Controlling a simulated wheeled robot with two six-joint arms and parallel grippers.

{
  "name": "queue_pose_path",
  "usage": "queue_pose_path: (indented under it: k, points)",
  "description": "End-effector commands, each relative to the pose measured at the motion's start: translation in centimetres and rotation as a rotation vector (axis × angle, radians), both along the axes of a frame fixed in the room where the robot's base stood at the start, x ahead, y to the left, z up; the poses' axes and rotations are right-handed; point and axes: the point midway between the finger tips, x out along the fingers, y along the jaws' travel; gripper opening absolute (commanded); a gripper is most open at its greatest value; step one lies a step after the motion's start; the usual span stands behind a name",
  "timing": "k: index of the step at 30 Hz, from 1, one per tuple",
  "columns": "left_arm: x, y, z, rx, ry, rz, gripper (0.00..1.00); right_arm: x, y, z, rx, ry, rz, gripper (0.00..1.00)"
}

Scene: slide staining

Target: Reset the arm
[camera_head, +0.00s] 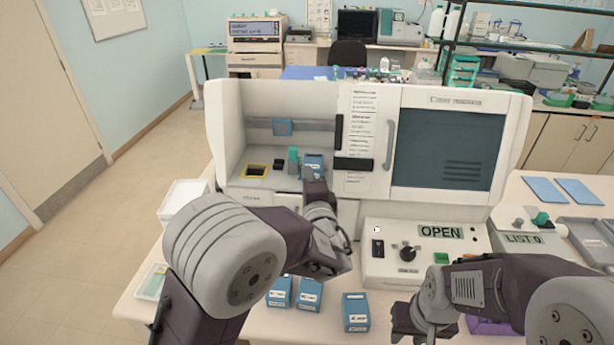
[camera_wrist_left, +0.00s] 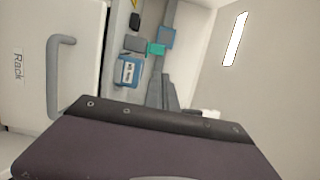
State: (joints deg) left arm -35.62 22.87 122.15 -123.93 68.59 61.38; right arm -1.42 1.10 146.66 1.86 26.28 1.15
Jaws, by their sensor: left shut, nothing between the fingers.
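My left arm (camera_head: 225,250) reaches in from the left across the front of the white staining machine (camera_head: 450,97). My left gripper (camera_head: 316,192) is at the machine's open bay, just in front of a blue labelled box (camera_head: 314,163); it looks shut, with nothing seen in it. In the left wrist view, my dark wrist body fills the bottom, and the blue box (camera_wrist_left: 128,71) with a white label stands inside the bay. Whether the gripper touches the box cannot be told. My right gripper (camera_head: 408,328) hangs low at the table front; its fingers are partly hidden.
Several blue boxes (camera_head: 356,312) stand at the table front between my arms. A control panel reading OPEN (camera_head: 440,232) is right of my left wrist. A white tray (camera_head: 183,198) is at the left. A grey door handle (camera_wrist_left: 62,75) is close in the wrist view.

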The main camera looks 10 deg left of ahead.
Motion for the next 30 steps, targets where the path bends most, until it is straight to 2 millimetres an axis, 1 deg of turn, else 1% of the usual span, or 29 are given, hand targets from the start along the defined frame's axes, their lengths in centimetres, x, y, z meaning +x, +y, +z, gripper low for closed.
queue_pose_path:
  k: [2,4,5,6,8,9,11,12,14,15,16,17,18,20,21,23,24,25,27,30]
  points:
    - [0.2,1.0,0.1,-0.001,-0.001,0.02,0.0,0.0,0.0,0.0,0.0,0.0,0.0,0.34]
    - [0.6,3.9,1.2,-0.014,-0.021,0.077,0.0,0.0,0.0,0.0,0.0,0.0,0.0,0.34]
    - [0.7,5.8,1.9,-0.021,-0.033,0.114,0.0,0.0,0.0,0.0,0.0,0.0,0.0,0.34]
    - [0.3,9.0,2.4,-0.037,-0.038,0.183,0.0,0.0,0.0,0.0,0.0,0.0,0.0,0.34]
    - [-1.4,14.3,1.7,-0.098,-0.008,0.327,0.0,0.0,0.0,0.0,0.0,0.0,0.0,0.34]
    - [-3.1,17.6,0.4,-0.148,0.033,0.431,0.0,0.0,0.0,0.0,0.0,0.0,0.0,0.34]
    - [-6.2,21.7,-1.9,-0.225,0.114,0.584,0.0,0.0,0.0,0.0,0.0,0.0,0.0,0.34]
    - [-8.7,23.8,-3.8,-0.281,0.178,0.683,0.0,0.0,0.0,0.0,0.0,0.0,0.0,0.34]
    - [-12.9,26.1,-6.9,-0.383,0.287,0.826,0.0,0.0,0.0,0.0,0.0,0.0,0.0,0.34]
    - [-15.9,26.8,-9.2,-0.463,0.368,0.915,0.0,0.0,0.0,0.0,0.0,0.0,0.0,0.34]
    - [-18.1,26.9,-10.9,-0.531,0.431,0.976,0.0,0.0,0.0,0.0,0.0,0.0,0.0,0.34]
    - [-20.3,26.5,-12.6,-0.608,0.496,1.031,0.0,0.0,0.0,0.0,0.0,0.0,0.0,0.34]
    - [-22.9,25.5,-14.7,-0.717,0.578,1.093,0.0,0.0,0.0,0.0,0.0,0.0,0.0,0.34]
    - [-25.9,22.9,-17.4,-0.89,0.686,1.151,0.0,0.0,0.0,0.0,0.0,0.0,0.0,0.34]
    - [-27.2,20.8,-18.7,-1.002,0.745,1.167,0.0,0.0,0.0,0.0,0.0,0.0,0.0,0.34]
    - [-28.2,17.7,-20.1,-1.153,0.812,1.166,0.0,0.0,0.0,0.0,0.0,0.0,0.0,0.34]
    - [-28.4,15.7,-20.7,-1.237,0.846,1.149,0.0,0.0,0.0,0.0,0.0,0.0,0.0,0.34]
    - [-28.4,14.5,-21.0,-1.291,0.866,1.134,0.0,0.0,0.0,0.0,0.0,0.0,0.0,0.34]
    - [-28.0,12.3,-21.5,-1.386,0.891,1.092,0.0,0.0,0.0,0.0,0.0,0.0,0.0,0.34]
    - [-26.5,11.0,-21.5,-1.432,0.904,0.997,0.0,0.0,0.0,0.0,0.0,0.0,0.0,0.34]
